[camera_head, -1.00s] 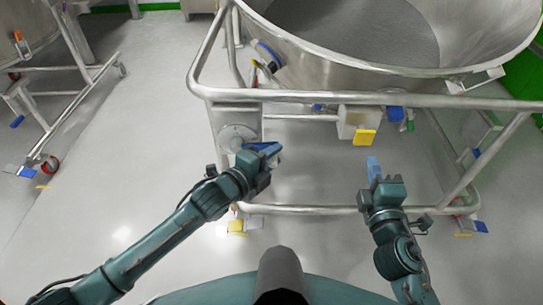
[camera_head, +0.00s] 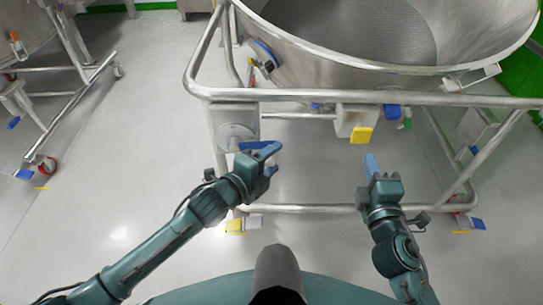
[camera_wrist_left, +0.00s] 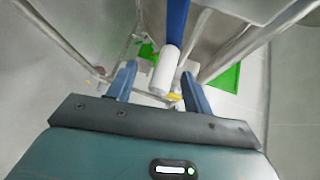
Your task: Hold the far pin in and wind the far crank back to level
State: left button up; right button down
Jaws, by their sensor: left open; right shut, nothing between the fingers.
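The far crank shows in the left wrist view as a blue arm (camera_wrist_left: 177,24) ending in a white cylindrical handle (camera_wrist_left: 164,72). The handle lies between the fingertips of my open left gripper (camera_wrist_left: 160,82), with gaps on both sides. In the head view my left gripper (camera_head: 268,152) is beside a round metal hub (camera_head: 236,132) on the frame's left post, and it partly hides the crank there. My right gripper (camera_head: 371,165) is shut and empty, apart from the frame, in front of its right half. I cannot tell which part is the far pin.
A large steel bowl (camera_head: 440,70) sits in a tubular frame (camera_head: 300,96) with a low rail. A pale box (camera_head: 349,118) with a yellow tab (camera_head: 361,135) hangs under the upper rail, near a blue knob (camera_head: 391,111). Another framed vessel stands at left; the floor between is clear.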

pick_arm(q)
jog(key=s, duration=0.8)
jog(key=shift+s, duration=0.4)
